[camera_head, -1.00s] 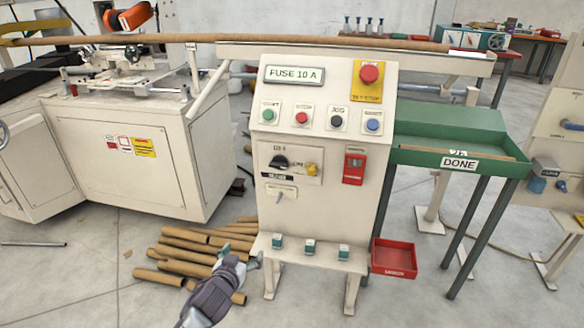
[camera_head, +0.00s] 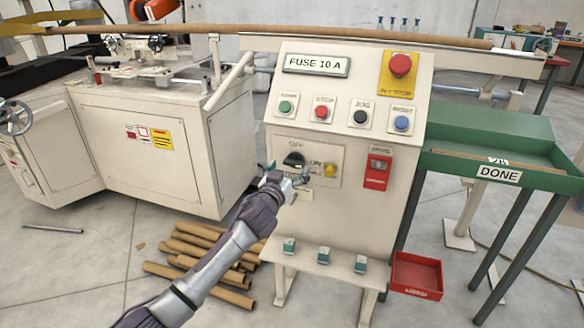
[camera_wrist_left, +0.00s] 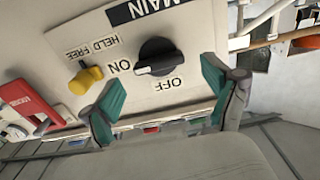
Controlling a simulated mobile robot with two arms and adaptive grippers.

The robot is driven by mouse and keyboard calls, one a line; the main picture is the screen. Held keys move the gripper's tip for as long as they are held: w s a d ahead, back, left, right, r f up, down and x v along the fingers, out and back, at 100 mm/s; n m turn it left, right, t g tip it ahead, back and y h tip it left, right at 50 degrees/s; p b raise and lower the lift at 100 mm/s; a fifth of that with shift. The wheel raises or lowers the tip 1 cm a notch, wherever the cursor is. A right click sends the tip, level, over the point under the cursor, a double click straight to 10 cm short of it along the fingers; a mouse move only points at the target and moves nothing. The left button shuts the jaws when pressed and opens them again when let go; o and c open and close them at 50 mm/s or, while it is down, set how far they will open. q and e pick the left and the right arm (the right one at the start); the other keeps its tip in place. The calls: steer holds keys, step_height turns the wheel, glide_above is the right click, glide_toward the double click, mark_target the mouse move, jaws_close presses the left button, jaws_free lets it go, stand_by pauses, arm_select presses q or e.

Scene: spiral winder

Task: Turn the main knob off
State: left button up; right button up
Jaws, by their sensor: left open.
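The main knob (camera_head: 293,160) is a black rotary knob on the front panel, with OFF printed above it and ON to its right in the head view. The left wrist view shows the knob (camera_wrist_left: 157,57) upside down, beside the MAIN label; its white pointer mark lies on the side toward ON. My left gripper (camera_head: 284,174) is just in front of and below the knob. Its green fingertips (camera_wrist_left: 162,92) are spread apart with nothing between them, and the knob sits beyond them, apparently untouched. My right gripper is not in view.
A yellow HELD/FREE switch (camera_head: 330,170) is close right of the knob. A red fused unit (camera_head: 376,170) is farther right. Push buttons (camera_head: 321,112) and a red emergency stop (camera_head: 400,65) are above.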

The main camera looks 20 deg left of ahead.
mark_target(294, 162)
arm_select(q)
steer(key=shift+w, duration=1.3)
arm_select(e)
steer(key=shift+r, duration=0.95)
arm_select(q)
steer(key=shift+d, duration=0.1)
steer(key=c, duration=1.1)
